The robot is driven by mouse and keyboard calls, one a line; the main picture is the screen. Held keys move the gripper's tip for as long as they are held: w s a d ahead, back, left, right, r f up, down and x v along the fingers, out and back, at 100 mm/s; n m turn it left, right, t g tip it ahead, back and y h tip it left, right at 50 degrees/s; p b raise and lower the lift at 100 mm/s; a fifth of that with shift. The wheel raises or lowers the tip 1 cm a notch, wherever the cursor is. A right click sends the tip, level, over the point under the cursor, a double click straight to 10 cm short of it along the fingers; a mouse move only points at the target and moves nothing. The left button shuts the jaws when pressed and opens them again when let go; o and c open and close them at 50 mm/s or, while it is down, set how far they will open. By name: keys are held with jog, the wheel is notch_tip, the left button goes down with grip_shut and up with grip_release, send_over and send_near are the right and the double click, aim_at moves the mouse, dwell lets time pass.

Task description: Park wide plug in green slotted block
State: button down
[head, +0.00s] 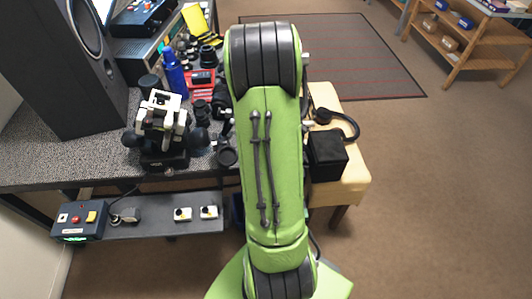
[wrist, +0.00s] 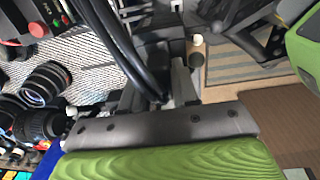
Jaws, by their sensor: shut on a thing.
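My gripper (wrist: 160,88) shows in the wrist view beyond a grey bracket, with black cables crossing in front of it. Its fingers are shut on a dark piece, likely the wide plug, which is mostly hidden by the cables and fingers. A cream-tipped dark cylinder shows just right of the fingers, but I cannot tell whether it touches them. In the head view my green arm hides the gripper and what it holds. I cannot make out the green slotted block in either view.
A dark speckled bench (head: 50,155) carries a speaker (head: 70,75), a black-and-white device (head: 162,125), a blue bottle (head: 174,72) and several lens parts. A black box (head: 326,156) stands on a yellow-topped stool (head: 352,185). Open floor lies to the right, before a wooden shelf (head: 465,45).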

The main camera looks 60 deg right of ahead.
jog(key=shift+r+p, duration=0.35)
jog(key=shift+r, duration=0.1)
jog(key=shift+r+p, duration=1.75)
jog(key=shift+r, duration=0.45)
